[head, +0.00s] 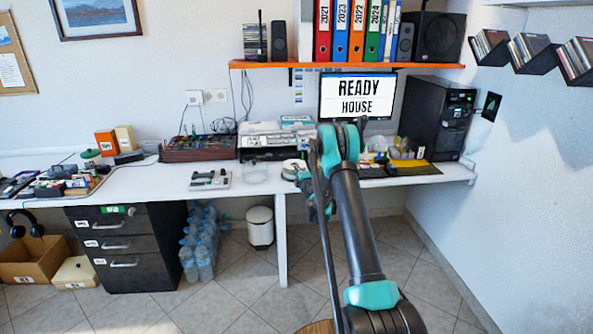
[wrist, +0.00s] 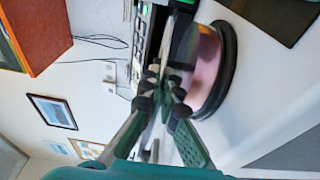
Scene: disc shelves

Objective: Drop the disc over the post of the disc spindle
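In the wrist view the disc spindle (wrist: 228,70) shows at the right of the fingertips, with a dark round base and a pinkish, shiny stack of discs on it. Its post is not clearly seen. My gripper (wrist: 166,84) has its fingertips close together beside the stack. In the head view my gripper is mostly hidden behind my arm, at the desk's front edge. A small round white-topped thing (head: 292,166) beside it looks like the spindle.
An orange shelf (head: 345,65) hangs above.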

